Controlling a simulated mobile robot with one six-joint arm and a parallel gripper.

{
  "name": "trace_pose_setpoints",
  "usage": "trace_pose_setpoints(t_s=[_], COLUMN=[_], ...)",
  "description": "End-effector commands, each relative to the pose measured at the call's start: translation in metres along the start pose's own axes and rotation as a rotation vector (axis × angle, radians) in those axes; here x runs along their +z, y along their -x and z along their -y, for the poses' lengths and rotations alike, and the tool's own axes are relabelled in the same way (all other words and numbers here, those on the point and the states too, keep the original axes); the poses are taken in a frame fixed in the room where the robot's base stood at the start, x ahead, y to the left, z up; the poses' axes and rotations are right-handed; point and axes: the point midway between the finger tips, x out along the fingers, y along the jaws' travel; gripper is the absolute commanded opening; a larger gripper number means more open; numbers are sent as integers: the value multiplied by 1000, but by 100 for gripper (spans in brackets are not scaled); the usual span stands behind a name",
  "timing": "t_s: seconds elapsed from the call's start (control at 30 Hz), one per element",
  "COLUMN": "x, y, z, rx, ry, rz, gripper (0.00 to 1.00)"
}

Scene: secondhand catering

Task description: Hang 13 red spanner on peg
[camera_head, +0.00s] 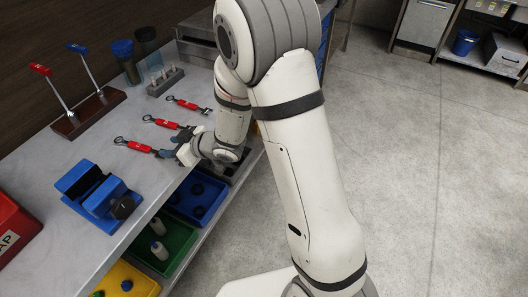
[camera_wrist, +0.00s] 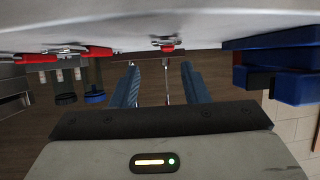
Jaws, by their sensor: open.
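Three red-handled spanners lie on the grey bench: a far one (camera_head: 187,105), a middle one (camera_head: 160,122) and a near one (camera_head: 140,147). Their size marks are too small to read. My gripper (camera_head: 173,147) is open and empty, low at the right end of the near spanner. In the wrist view, a red spanner (camera_wrist: 167,47) lies end-on ahead, between the lines of my open blue fingers (camera_wrist: 160,72). Contact cannot be told. A dark wooden rack (camera_head: 91,113) stands at the back left, with a red-tagged peg (camera_head: 41,70) and a blue-tagged peg (camera_head: 77,48), both leaning.
A blue vice (camera_head: 98,196) stands on the bench left of my gripper. A red bin (camera_head: 14,230) is at the near left. Behind are dark cups (camera_head: 123,50) and a grey holder block (camera_head: 165,82). Coloured trays (camera_head: 170,248) sit on the shelf below.

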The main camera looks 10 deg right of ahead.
Motion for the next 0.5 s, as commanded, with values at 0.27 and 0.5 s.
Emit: trace_pose_setpoints(t_s=[0.27, 0.5], x=[-18, -7], y=[96, 232], z=[-78, -89], rx=[376, 651], ry=[-51, -283], rz=[237, 517], gripper=[41, 41])
